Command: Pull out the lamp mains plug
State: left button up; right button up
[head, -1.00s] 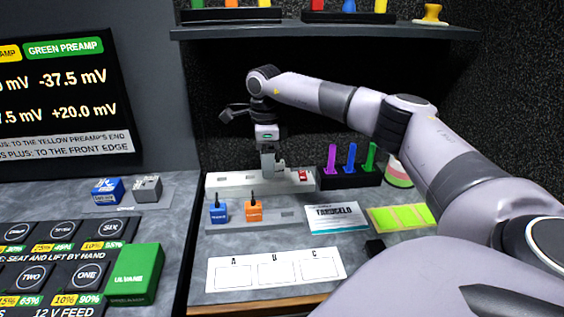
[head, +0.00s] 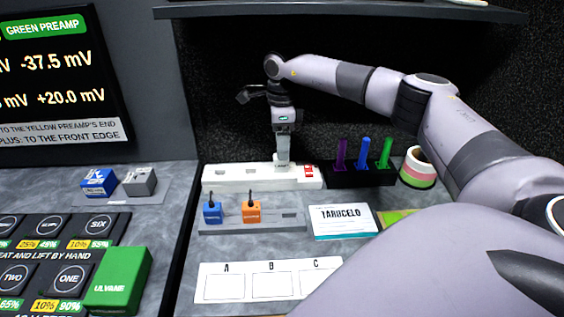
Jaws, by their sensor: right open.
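A white power strip (head: 232,176) with a red switch (head: 309,171) at its right end lies at the back of the grey bench. My right gripper (head: 283,162) points down at the strip, just left of the switch, and is open. Its fingers look edge-on, so the gap between them does not show. I cannot make out a lamp mains plug; the fingers cover that part of the strip. A blue block (head: 212,214) and an orange block (head: 251,213), each with a dark stub on top, sit in a grey holder (head: 285,224) in front. My left gripper is not in view.
A black rack (head: 347,178) with purple, blue and green pegs stands right of the strip, beside a tape roll (head: 418,168). A shelf (head: 340,10) hangs above.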

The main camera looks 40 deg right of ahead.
aim_at(281, 165)
notch_tip(281, 165, down, 5)
jog(key=shift+w+f, duration=0.1)
jog(key=c, duration=1.1)
